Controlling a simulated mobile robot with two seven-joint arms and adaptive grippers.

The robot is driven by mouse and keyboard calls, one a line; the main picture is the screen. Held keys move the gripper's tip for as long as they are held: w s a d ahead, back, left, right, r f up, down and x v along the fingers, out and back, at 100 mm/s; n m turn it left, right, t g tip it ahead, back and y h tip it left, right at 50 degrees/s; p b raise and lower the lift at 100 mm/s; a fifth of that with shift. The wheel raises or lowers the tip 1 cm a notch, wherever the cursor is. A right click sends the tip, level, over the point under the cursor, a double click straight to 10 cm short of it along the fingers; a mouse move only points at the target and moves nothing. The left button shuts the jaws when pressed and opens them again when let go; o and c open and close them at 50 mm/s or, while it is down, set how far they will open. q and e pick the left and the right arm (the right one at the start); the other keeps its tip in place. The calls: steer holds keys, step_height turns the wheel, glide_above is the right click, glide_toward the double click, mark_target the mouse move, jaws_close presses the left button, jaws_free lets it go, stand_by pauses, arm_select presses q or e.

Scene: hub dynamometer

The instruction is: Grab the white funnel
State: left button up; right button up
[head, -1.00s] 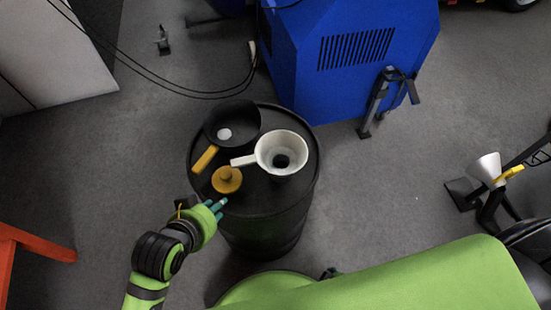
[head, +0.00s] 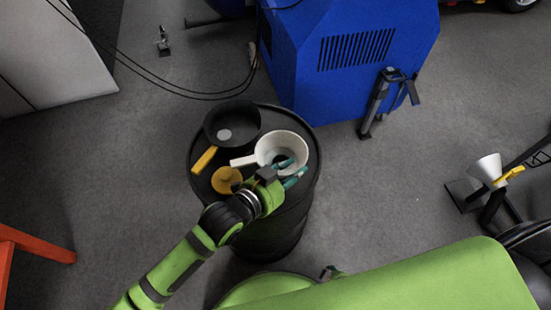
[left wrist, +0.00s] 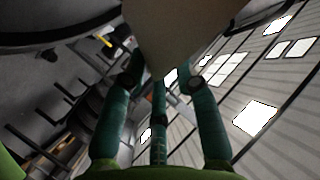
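The white funnel (head: 294,143) sits on top of the black barrel (head: 233,233), its handle pointing left. My left gripper (head: 288,172) is at the funnel's near side. In the head view one teal finger shows over the funnel's mouth and another beside its near right rim. In the left wrist view the gripper (left wrist: 160,82) has its fingers spread apart, with a pale surface of the funnel (left wrist: 180,30) above and between the tips. It looks open; whether it touches the funnel cannot be told. My right gripper is not in view.
A dark pan (head: 238,115) with a yellow handle and a small yellow lidded piece (head: 226,180) share the barrel top, left of the funnel. A blue machine (head: 350,90) stands behind. Another white cone (head: 486,167) is at the right.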

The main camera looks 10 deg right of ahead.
arm_select(q)
steer(key=shift+x, duration=0.8)
jaws_close()
steer(key=shift+r, duration=0.1)
